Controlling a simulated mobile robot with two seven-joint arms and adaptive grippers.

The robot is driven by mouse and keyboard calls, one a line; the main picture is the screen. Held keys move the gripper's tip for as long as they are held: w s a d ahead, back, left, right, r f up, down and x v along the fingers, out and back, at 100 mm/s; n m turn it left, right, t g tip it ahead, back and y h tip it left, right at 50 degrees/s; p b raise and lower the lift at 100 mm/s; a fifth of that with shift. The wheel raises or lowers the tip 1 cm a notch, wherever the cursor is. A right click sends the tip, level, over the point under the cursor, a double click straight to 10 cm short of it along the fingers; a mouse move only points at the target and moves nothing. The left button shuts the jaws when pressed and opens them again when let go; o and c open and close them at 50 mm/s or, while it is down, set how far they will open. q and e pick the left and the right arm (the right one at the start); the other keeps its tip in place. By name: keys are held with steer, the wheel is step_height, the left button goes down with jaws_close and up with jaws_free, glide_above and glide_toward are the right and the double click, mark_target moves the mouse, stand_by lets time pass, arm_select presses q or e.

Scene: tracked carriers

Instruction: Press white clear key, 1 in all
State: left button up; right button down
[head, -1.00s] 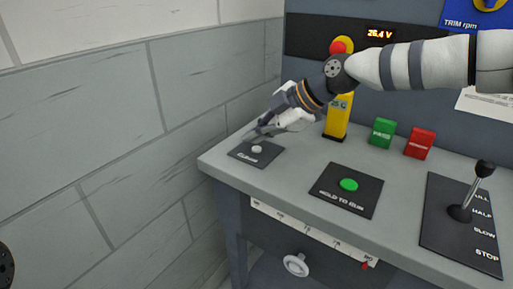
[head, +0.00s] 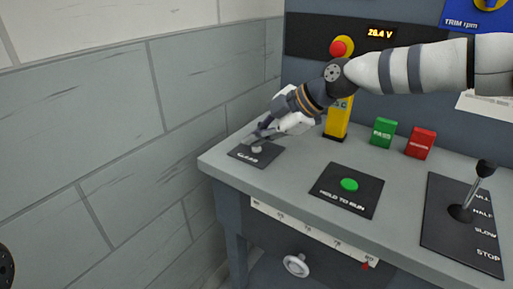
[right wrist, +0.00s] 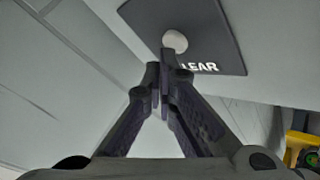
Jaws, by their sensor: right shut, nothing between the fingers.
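The white clear key (head: 256,149) is a small round button on a dark plate (head: 249,157) lettered CLEAR, at the left end of the bench top. It also shows in the right wrist view (right wrist: 175,41), just beyond my fingertips. My right gripper (head: 254,141) is shut and empty, with its tips right at the key in the head view. In the right wrist view the closed fingertips (right wrist: 167,54) overlap the key's lower edge; I cannot tell whether they touch it. My left gripper is not in view.
On the bench top (head: 295,165) are a green hold-to-run button (head: 349,185), a green block (head: 382,131), a red block (head: 420,142) and a lever (head: 472,195). A yellow post with a red knob (head: 341,47) stands behind my right arm. A block wall (head: 110,130) is at left.

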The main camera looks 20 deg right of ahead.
mark_target(256, 150)
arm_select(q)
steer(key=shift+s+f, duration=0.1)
arm_select(e)
steer(key=shift+f, duration=0.5)
stand_by(0.5)
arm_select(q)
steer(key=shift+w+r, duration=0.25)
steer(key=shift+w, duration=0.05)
arm_select(e)
steer(key=shift+r, duration=0.9)
